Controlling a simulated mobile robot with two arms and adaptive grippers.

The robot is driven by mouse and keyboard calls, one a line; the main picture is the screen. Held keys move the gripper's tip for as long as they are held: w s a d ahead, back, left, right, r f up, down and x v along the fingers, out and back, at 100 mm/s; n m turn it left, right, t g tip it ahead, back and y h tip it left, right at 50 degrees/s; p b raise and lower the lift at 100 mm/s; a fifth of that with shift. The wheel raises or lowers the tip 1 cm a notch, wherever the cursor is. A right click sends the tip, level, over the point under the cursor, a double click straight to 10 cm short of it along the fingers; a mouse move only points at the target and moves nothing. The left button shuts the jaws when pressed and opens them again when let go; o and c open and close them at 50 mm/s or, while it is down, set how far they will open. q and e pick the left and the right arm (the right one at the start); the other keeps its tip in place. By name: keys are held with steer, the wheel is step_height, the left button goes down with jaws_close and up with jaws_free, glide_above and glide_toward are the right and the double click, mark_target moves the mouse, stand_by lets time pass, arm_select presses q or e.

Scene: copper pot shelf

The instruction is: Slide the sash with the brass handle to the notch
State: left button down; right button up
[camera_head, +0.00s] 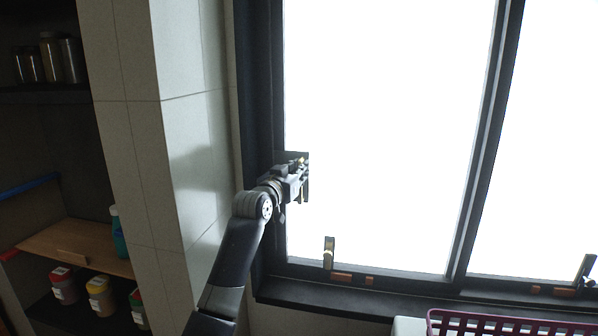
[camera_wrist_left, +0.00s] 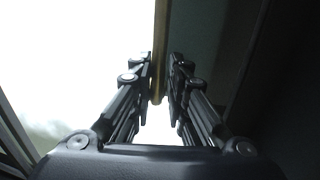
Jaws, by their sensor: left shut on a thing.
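The window sash has a dark frame (camera_head: 483,150) and a bright white pane (camera_head: 385,120). My left gripper (camera_head: 302,165) is at the left side of this pane, by the dark left jamb, and hides most of what it holds. In the left wrist view, the brass handle (camera_wrist_left: 159,75) is a thin upright bar between the two fingers of my left gripper (camera_wrist_left: 160,62), which is shut on it. Orange-brown blocks (camera_head: 341,278) lie along the bottom rail with a small gap between them. I cannot tell if that gap is the notch. My right gripper is not in view.
A purple basket (camera_head: 500,322) is at the bottom right. Shelves with jars (camera_head: 62,285) stand left of the tiled wall (camera_head: 160,150).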

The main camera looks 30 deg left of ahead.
arm_select(q)
steer(key=d+p, duration=0.1)
steer(key=d, duration=0.1)
steer(key=w+d+p, duration=0.1)
steer(key=d, duration=0.2)
steer(key=shift+w+d+r, duration=0.1)
steer(key=shift+w+d, duration=0.05)
steer(key=shift+d, duration=0.05)
steer(key=d, duration=0.1)
steer(key=w+d, duration=0.1)
steer(key=d, duration=0.3)
steer(key=shift+w+d, duration=0.15)
steer(key=shift+w, duration=0.1)
steer(key=shift+d, duration=0.2)
steer(key=shift+a, duration=0.3)
steer(key=c, duration=1.7)
jaws_free()
steer(key=shift+s+a, duration=0.15)
steer(key=shift+a, duration=0.3)
steer(key=shift+o, duration=0.2)
steer(key=shift+d, duration=0.15)
